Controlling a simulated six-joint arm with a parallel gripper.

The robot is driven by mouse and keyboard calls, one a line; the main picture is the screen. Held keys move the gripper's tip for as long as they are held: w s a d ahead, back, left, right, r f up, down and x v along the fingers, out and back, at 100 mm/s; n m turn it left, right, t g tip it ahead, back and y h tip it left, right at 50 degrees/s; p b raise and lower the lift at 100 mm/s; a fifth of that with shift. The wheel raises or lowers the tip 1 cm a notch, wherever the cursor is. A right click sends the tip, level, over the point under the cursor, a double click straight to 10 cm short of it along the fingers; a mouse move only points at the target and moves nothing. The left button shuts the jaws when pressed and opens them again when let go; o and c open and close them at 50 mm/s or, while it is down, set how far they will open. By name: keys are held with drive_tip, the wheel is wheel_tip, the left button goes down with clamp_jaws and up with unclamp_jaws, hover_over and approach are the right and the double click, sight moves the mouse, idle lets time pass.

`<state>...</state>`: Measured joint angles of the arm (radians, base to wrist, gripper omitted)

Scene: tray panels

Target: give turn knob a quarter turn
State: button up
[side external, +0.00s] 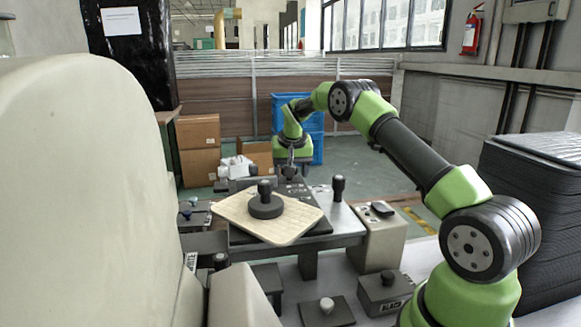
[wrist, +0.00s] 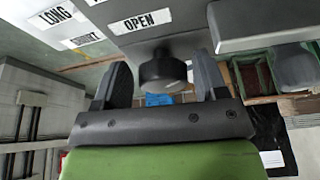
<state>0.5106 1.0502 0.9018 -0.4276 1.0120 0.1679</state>
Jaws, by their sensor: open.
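A dark round knob (wrist: 163,72) shows in the wrist view on a grey panel (wrist: 180,38), close to a label reading OPEN. My gripper (wrist: 160,64) is open, with one finger on each side of this knob; contact is not visible. Whether it is the turn knob I cannot tell for certain. In the side external view my gripper (side external: 292,172) points down over the back of the dark panel (side external: 300,190), and what is between its fingers is too small to make out. A black disc with an upright post (side external: 265,206) sits on a beige board (side external: 240,220) in front.
A black upright knob (side external: 338,188) stands right of the panel. A beige box (side external: 380,238) and small dark blocks with knobs (side external: 386,292) stand in front and to the right. A large pale rounded shape (side external: 90,190) fills the left. Blue crates (side external: 310,115) are behind.

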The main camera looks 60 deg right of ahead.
drive_tip(key=n+y, duration=0.1)
drive_tip(key=n, duration=0.2)
drive_tip(key=n+t+y, duration=0.1)
drive_tip(key=n, duration=0.3)
drive_tip(key=c, duration=0.8)
drive_tip(key=m, duration=0.2)
drive_tip(key=m+h, duration=0.1)
drive_tip(key=m, duration=0.2)
drive_tip(key=shift+g+h, duration=0.3)
drive_tip(key=shift+d+m+g+h, duration=0.1)
drive_tip(key=shift+m+g+h, duration=0.3)
drive_tip(key=shift+m, duration=1.1)
drive_tip(key=o, duration=0.8)
drive_tip(key=shift+r, duration=0.1)
drive_tip(key=shift+r, duration=3.45)
